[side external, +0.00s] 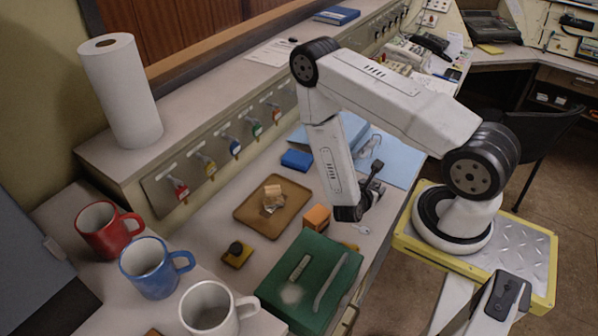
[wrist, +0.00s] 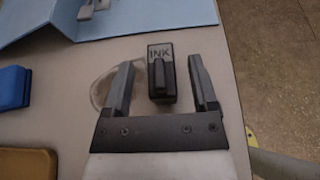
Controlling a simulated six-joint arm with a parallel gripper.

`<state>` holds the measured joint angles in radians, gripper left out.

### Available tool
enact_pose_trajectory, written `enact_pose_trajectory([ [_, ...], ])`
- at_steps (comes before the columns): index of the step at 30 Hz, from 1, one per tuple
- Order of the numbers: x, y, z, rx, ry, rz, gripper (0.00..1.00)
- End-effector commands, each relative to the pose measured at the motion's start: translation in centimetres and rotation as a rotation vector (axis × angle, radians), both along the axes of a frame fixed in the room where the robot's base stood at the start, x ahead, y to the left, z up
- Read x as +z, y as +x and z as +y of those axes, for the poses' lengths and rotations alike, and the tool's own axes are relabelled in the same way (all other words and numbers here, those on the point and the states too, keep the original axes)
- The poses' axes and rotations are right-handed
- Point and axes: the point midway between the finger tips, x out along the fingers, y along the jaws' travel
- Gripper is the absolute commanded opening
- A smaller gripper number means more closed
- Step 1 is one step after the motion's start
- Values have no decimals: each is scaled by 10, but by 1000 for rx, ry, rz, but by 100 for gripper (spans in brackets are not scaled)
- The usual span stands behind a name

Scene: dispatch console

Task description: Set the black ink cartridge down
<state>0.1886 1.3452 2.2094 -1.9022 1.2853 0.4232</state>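The black ink cartridge (wrist: 161,83), with a grey top marked INK, appears upright on the grey desk in the wrist view. My gripper (wrist: 163,68) is open around it, one finger on each side. A gap shows between the cartridge and each finger, so it is not gripped. In the side external view my gripper (side external: 374,185) is low over the desk's right part, near its front edge. I cannot clearly tell the cartridge from the dark fingers there.
A light blue folder (wrist: 140,20) lies beyond the cartridge. A faint round outline (wrist: 102,92) shows by the left finger. The desk edge is close on the right.

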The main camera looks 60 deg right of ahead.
Motion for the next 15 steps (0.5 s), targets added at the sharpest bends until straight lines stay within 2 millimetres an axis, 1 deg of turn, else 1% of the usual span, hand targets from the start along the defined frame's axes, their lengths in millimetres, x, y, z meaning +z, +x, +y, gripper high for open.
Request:
enact_pose_trajectory([
  [11, 4, 0, 0, 0, 0, 0, 75],
  [15, 5, 1, 6, 4, 0, 1, 75],
])
